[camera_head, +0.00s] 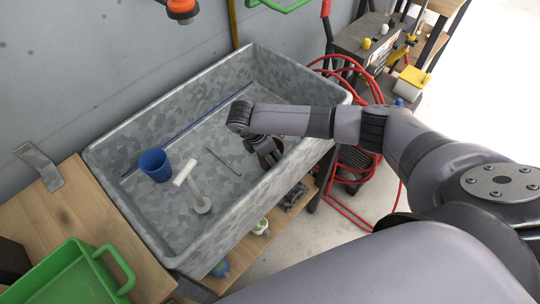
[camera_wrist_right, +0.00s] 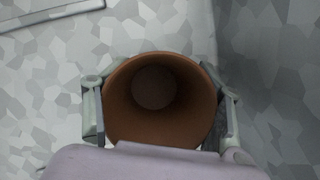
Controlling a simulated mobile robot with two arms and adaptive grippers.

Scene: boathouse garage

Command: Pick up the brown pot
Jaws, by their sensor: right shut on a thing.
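The brown pot (camera_wrist_right: 160,65) fills the middle of the right wrist view, its round open mouth facing the camera. My right gripper (camera_wrist_right: 160,105) has one finger on each side of the pot and is shut on it. In the head view my right arm reaches in from the right over the grey sink, and the right gripper (camera_head: 263,149) points down inside it. The pot (camera_head: 270,158) shows only partly there, behind the gripper near the sink's right front wall. I cannot tell whether the pot touches the sink floor. My left gripper is not in view.
The speckled grey sink (camera_head: 120,198) has high walls around the pot. A green crate (camera_head: 65,275) is at lower left.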

